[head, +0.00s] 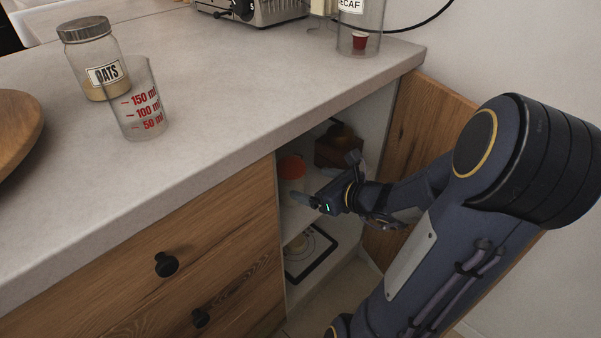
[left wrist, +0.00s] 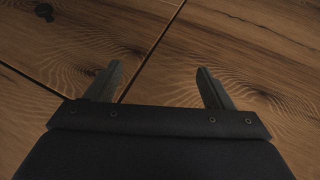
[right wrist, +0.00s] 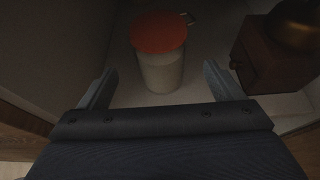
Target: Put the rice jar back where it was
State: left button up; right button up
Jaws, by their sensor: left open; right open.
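A jar with an orange-red lid (head: 292,168) and pale contents stands upright on the upper shelf inside the open cabinet. It also shows in the right wrist view (right wrist: 162,72). No label is visible on it, so I cannot confirm that it is the rice jar. My right gripper (head: 325,178) is open and empty at the cabinet opening. In the right wrist view the jar stands just beyond and between its open fingers (right wrist: 159,68), apparently not gripped. My left gripper (left wrist: 159,68) is open and empty, facing wooden drawer fronts; it is outside the head view.
A dark brown box with a rounded metallic top (right wrist: 270,55) stands right of the jar on the shelf. A dark-framed item (head: 311,253) lies below. The open wooden door (head: 425,120) is at right. The counter holds an OATS jar (head: 92,60) and a measuring cup (head: 138,100).

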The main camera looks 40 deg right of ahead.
jog(key=v, duration=0.3)
jog(key=shift+p, duration=0.3)
dwell(0.3)
